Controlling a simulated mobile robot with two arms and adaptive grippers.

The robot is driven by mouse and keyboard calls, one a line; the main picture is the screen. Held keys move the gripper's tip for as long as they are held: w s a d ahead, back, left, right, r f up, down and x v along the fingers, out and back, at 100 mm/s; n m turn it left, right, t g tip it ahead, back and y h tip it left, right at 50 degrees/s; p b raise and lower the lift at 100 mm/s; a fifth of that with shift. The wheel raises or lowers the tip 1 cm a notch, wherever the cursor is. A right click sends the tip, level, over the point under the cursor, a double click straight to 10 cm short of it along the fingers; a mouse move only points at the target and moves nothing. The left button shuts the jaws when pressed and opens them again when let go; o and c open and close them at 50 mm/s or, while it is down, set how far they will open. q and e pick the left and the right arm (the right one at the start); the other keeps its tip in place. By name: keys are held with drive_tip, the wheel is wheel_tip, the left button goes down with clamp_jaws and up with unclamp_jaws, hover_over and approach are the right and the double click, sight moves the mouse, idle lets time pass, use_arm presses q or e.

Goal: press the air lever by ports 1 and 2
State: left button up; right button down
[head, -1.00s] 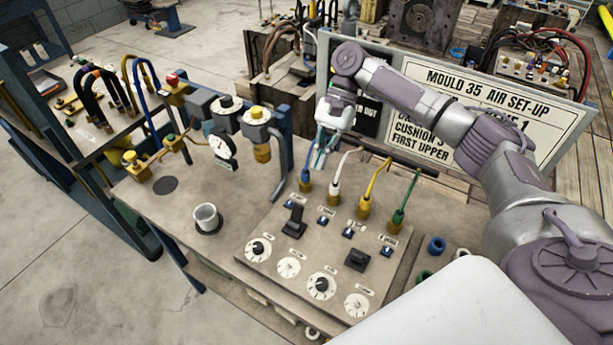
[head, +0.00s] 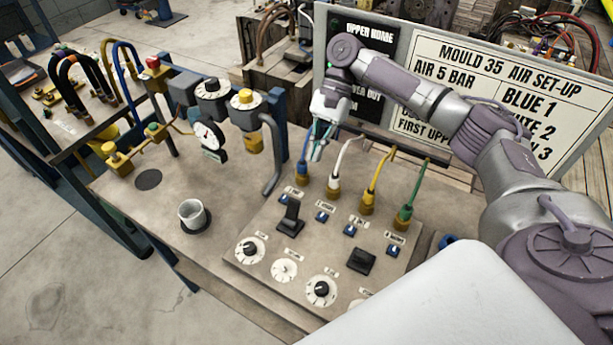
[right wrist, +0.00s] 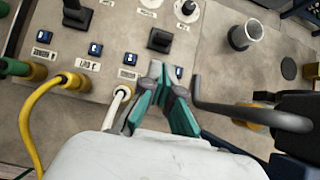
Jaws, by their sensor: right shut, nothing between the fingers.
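The black air lever by ports 1 and 2 (head: 290,220) stands up from the sloping panel, in front of the blue hose (head: 304,165) and the white hose (head: 338,170). In the right wrist view this lever (right wrist: 160,40) is just beyond my fingertips, with a gap between. My right gripper (head: 317,150) is shut and empty, above the panel's back edge by the blue and white hoses. Its teal fingers show in the right wrist view (right wrist: 160,75) and hide the blue hose there. A second black lever (head: 362,260) sits lower, by the yellow and green hoses. My left gripper is out of view.
The yellow hose (head: 375,185) and green hose (head: 408,195) stand right of the white one. Dials (head: 250,250) line the panel's front. A bent grey pipe (head: 275,160) and white cup (head: 193,215) are left. The set-up sign (head: 480,95) stands behind.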

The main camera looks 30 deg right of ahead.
drive_tip(key=p, duration=0.2)
approach(292, 213)
drive_tip(key=f, duration=0.3)
drive_tip(key=shift+s+a+f, duration=0.2)
drive_tip(key=shift+a+f, duration=0.05)
drive_tip(key=shift+f, duration=0.05)
drive_tip(key=shift+s+a+f, duration=0.15)
drive_tip(key=shift+a+f, duration=0.2)
drive_tip(key=shift+f, duration=0.3)
